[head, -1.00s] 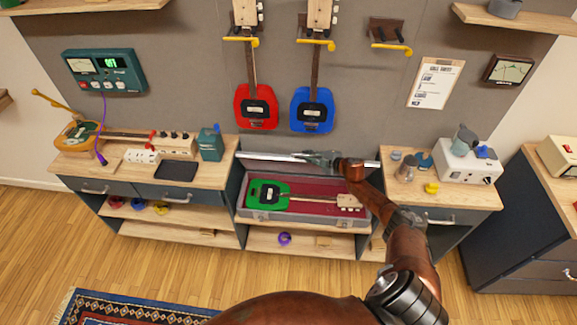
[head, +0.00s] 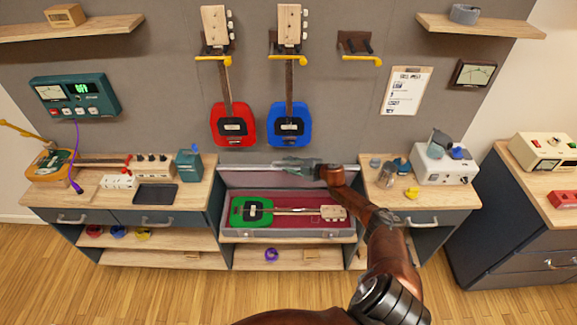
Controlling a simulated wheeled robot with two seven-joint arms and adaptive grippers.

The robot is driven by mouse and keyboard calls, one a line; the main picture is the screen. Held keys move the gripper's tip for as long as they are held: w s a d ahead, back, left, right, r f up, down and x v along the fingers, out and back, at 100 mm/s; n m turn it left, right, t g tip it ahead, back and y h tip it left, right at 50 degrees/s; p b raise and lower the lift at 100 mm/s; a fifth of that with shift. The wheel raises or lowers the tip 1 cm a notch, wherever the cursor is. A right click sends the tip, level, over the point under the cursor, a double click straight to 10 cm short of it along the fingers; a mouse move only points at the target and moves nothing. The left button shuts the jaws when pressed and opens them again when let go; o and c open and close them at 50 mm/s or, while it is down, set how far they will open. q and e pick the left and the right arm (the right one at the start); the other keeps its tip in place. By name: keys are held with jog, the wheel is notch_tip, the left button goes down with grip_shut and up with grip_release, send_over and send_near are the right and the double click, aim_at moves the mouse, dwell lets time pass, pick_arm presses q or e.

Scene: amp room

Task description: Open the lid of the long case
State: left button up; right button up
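The long case (head: 345,237) sits in the low middle bay of the bench. Its lid (head: 245,181) stands raised at the back, its inner side facing me. Inside, a green guitar-like instrument (head: 250,210) with a pale headstock lies on dark red lining. My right gripper (head: 282,163) points left along the lid's top edge, in front of the wall; I cannot tell whether it touches the lid or whether its fingers are apart. My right forearm passes over the case's right end. My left gripper is not in view.
Red (head: 233,125) and blue (head: 288,122) guitars hang on the wall above. The left bench top (head: 60,198) holds tools and a black tray (head: 155,194). A white machine (head: 443,165) and small cups stand right of the case. A purple roll (head: 271,255) lies on the shelf below.

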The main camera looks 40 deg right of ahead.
jog(key=v, duration=1.2)
dwell(0.5)
jog(key=shift+f, duration=0.1)
